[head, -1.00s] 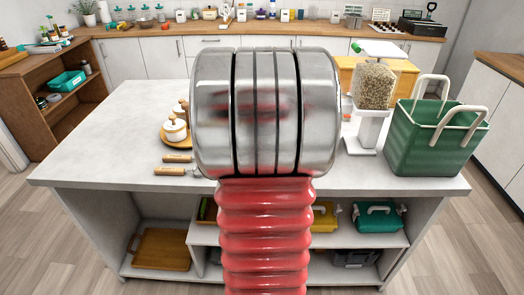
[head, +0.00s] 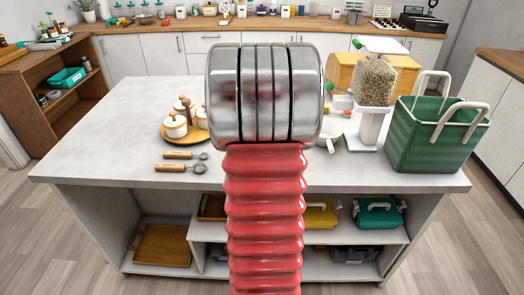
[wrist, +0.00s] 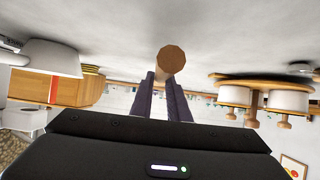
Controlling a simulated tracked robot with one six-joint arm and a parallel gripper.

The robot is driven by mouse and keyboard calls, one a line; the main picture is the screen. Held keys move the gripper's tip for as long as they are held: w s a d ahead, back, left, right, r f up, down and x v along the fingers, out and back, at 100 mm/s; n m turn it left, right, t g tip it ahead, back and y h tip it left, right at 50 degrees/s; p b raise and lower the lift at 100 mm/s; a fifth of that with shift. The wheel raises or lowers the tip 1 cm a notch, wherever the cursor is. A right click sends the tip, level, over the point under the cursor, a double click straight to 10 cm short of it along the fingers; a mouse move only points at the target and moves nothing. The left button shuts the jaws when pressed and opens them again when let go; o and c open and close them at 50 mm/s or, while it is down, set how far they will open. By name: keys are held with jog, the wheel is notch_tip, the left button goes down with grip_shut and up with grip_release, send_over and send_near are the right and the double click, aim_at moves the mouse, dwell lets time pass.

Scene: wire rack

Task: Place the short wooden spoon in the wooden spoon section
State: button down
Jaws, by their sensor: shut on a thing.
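In the wrist view, which is upside down, my gripper (wrist: 166,84) is shut on a wooden handle, seemingly the short wooden spoon (wrist: 172,60). Its round brown end faces the camera, and the rest of it is hidden behind that end. The held piece appears above the pale worktop, but I cannot tell how high. In the head view my arm's silver and red links block the middle of the island, and my gripper and the spoon are hidden behind them. I cannot make out the wooden spoon section or the wire rack in either view.
White canisters (head: 175,127) stand on a round wooden tray left of my arm. Two wood-handled strainers (head: 178,167) lie before it. At right are a grain dispenser (head: 373,83), a wooden bread box (head: 343,75) and a green basket (head: 437,140). The island's left end is clear.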

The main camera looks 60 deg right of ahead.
jog(key=shift+f, duration=1.9)
jog(key=c, duration=1.7)
grip_release()
jog(key=shift+s+a+r, duration=0.15)
jog(key=shift+a+r, duration=0.15)
jog(key=shift+a, duration=0.05)
jog(key=shift+v, duration=5.55)
jog(key=shift+a, duration=0.1)
